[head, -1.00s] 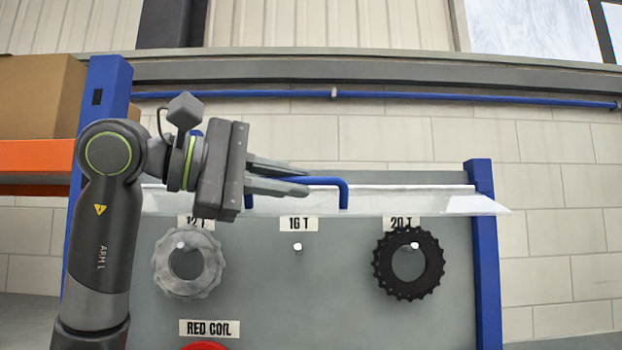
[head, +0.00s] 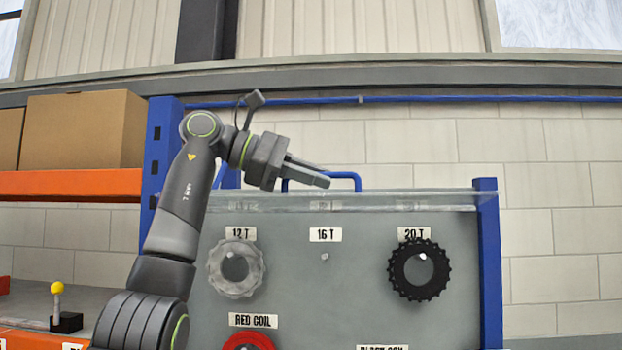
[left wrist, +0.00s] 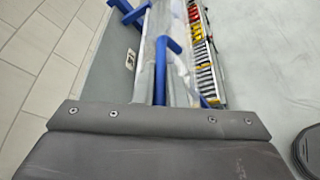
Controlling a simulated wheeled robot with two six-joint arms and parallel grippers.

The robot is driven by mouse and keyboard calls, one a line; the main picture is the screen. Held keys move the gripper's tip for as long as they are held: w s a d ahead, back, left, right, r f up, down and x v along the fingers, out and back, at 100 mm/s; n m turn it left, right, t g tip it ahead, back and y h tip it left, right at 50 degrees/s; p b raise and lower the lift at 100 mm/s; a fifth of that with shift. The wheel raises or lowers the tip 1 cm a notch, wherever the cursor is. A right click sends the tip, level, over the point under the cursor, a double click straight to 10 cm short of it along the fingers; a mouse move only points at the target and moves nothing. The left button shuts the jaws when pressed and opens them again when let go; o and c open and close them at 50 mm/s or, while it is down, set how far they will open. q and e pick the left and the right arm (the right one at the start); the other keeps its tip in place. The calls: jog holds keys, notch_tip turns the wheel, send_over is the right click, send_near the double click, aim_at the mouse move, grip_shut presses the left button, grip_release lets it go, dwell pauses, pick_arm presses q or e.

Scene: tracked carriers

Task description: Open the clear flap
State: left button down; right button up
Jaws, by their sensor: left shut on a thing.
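The clear flap (head: 400,198) is a see-through strip along the top of the grey board. Its blue bar handle (head: 346,176) stands above the flap's upper edge. My left gripper (head: 322,179) is shut on the blue handle, reaching in from the left. In the left wrist view the blue handle (left wrist: 168,45) lies across the clear flap, above the dark gripper body; the fingertips are hidden there. Faint label shapes show in the flap in the head view. My right gripper is in neither view.
The grey board (head: 330,290) carries a pale ring gear (head: 222,275), a black ring gear (head: 396,283), an empty 16 T peg (head: 324,257) and a red coil (head: 248,338). Blue posts flank it. An orange shelf (head: 70,184) with cardboard boxes (head: 85,130) stands left.

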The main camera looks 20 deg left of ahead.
pick_arm(q)
jog(key=shift+w+r, duration=0.15)
jog(key=shift+r, duration=0.15)
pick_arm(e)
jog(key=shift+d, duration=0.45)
pick_arm(q)
jog(key=c, duration=1.5)
grip_release()
jog(key=shift+f, duration=0.1)
jog(key=shift+a+r, duration=0.2)
jog(key=shift+a, duration=0.3)
jog(key=shift+v, duration=8.25)
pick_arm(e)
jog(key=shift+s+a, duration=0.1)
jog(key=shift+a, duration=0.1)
